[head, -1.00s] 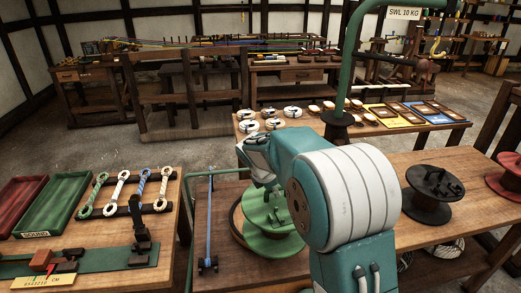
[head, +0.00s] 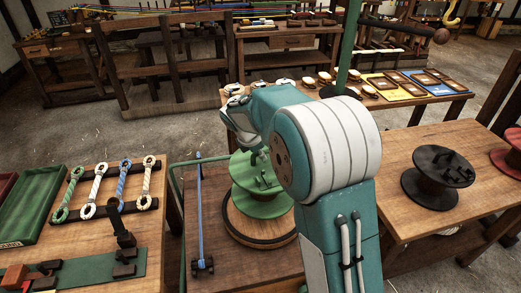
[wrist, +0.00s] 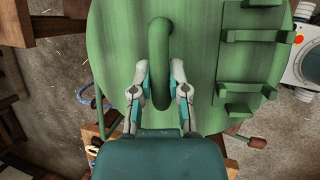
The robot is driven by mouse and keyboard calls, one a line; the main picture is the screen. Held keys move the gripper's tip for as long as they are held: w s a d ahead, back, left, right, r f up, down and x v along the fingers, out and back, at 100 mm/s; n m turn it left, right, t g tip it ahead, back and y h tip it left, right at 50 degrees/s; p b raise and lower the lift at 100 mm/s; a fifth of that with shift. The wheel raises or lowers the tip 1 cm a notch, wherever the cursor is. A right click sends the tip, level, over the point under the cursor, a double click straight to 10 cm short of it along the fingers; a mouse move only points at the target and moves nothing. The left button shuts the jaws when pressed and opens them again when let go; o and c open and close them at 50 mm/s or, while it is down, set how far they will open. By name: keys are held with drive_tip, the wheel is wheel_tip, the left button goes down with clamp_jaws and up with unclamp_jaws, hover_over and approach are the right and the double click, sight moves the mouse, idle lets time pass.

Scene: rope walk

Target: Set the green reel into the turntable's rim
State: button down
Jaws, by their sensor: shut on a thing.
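The green reel (head: 258,201) hangs from my gripper (head: 262,153) in the head view, over the back part of the turntable. In the wrist view my gripper (wrist: 160,72) is shut on the reel's curved green handle (wrist: 160,28), one finger on each side. The reel's broad green face (wrist: 115,45) fills most of that view. The turntable (head: 262,226) is a round wooden disc with a dark rim, and its front part shows below the reel. My arm hides the reel's right side. I cannot tell the gap between reel and turntable.
A blue rod (head: 200,215) on dark stands lies left of the turntable. A green post (head: 350,55) rises behind my arm. A black reel (head: 438,178) stands on the bench to the right. Rope samples (head: 105,190) lie on the left bench.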

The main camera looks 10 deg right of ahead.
sight(257, 165)
drive_tip(key=shift+a+f, duration=0.15)
drive_tip(key=shift+f, duration=3.3)
drive_tip(key=c, duration=0.5)
unclamp_jaws()
drive_tip(key=shift+c, duration=0.2)
drive_tip(key=shift+f, duration=0.1)
drive_tip(key=shift+r, duration=3.55)
